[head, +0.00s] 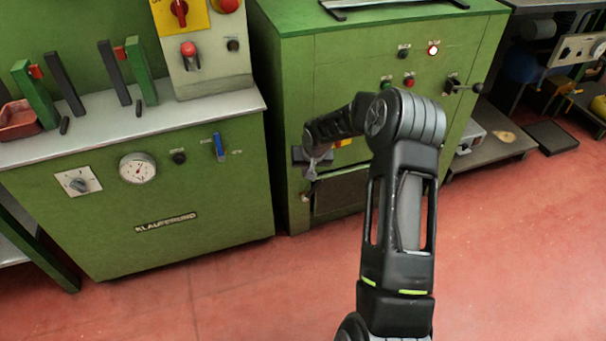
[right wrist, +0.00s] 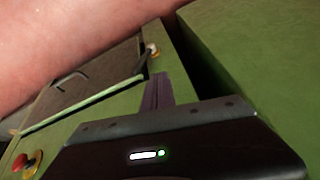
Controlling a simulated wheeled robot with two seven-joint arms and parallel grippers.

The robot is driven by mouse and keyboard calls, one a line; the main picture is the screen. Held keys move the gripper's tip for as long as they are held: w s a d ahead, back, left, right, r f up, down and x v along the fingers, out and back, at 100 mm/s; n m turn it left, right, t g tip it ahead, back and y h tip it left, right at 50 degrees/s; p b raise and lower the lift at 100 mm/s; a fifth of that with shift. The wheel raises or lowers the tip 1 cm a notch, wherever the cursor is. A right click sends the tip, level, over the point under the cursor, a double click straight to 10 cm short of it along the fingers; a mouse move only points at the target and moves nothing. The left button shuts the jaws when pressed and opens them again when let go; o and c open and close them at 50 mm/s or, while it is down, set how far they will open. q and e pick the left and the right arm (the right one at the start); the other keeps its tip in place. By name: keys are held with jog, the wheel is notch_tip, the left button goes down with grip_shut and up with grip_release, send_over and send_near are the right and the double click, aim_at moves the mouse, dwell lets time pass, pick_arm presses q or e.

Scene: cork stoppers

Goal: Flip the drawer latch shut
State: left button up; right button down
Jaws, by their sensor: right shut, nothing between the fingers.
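My right gripper (head: 317,166) is shut and empty, low in front of the left edge of the middle green cabinet. In the right wrist view its fingers (right wrist: 157,92) point along the cabinet's edge. A small latch-like fitting (right wrist: 152,49) with a pale tip sits just beyond the fingertips, beside the dark drawer or panel front (right wrist: 95,72). I cannot tell whether they touch or how the latch is turned. In the head view the fitting (head: 308,191) shows just under the gripper, and the dark front (head: 340,196) is partly hidden by my arm. My left gripper is not in view.
A green console (head: 200,235) with gauge and switches stands at the left, with a narrow gap to the middle cabinet (head: 280,60). A red-and-yellow button (right wrist: 28,163) sits near the panel. The red floor (head: 250,290) in front is clear.

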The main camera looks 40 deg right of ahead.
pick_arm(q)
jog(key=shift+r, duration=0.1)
pick_arm(e)
jog(key=shift+s+r, duration=0.2)
jog(key=shift+r, duration=0.15)
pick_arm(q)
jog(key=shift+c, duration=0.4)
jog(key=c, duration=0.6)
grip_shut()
pick_arm(e)
jog(key=s+a+f+n+y, duration=0.1)
jog(key=s+a+f, duration=0.25)
jog(key=a, duration=0.55)
jog(key=s+a+f+n+g+y, duration=0.15)
jog(key=a+f, duration=0.25)
jog(key=a, duration=0.5)
jog(key=s+a+f+t+y, duration=0.15)
jog(key=s+a+f, duration=0.25)
jog(key=a, duration=0.5)
jog(key=s+a+f+g, duration=0.1)
jog(key=s+a, duration=0.5)
jog(key=s, duration=0.3)
jog(key=s+a+f+n+g+y, duration=0.1)
jog(key=s+a+f+g, duration=0.1)
jog(key=s+a, duration=0.4)
jog(key=s, duration=0.4)
jog(key=shift+a, duration=0.35)
